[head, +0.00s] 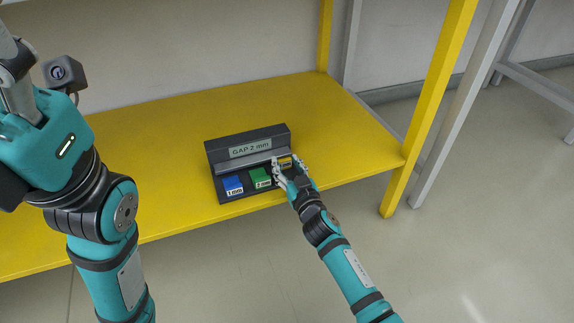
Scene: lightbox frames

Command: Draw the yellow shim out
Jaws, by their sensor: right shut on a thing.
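A dark holder (212,157) with the label "GAP 2 mm" lies on the yellow shelf. A row of shims sits along its front: a blue one (232,184) marked "1 mm" at the left and a green one (260,177) in the middle. The yellow shim (285,162) is at the right end, mostly hidden by my right gripper. My right gripper (283,170) is at that right end, shut on the yellow shim. Whether the shim still touches the holder cannot be told. My left arm stands at the left; its gripper does not show.
The yellow shelf (150,130) is clear around the holder. A yellow post (425,115) and a grey post (465,100) rise at its right corner. The shelf's front edge lies close in front of the holder, with open floor (240,270) below.

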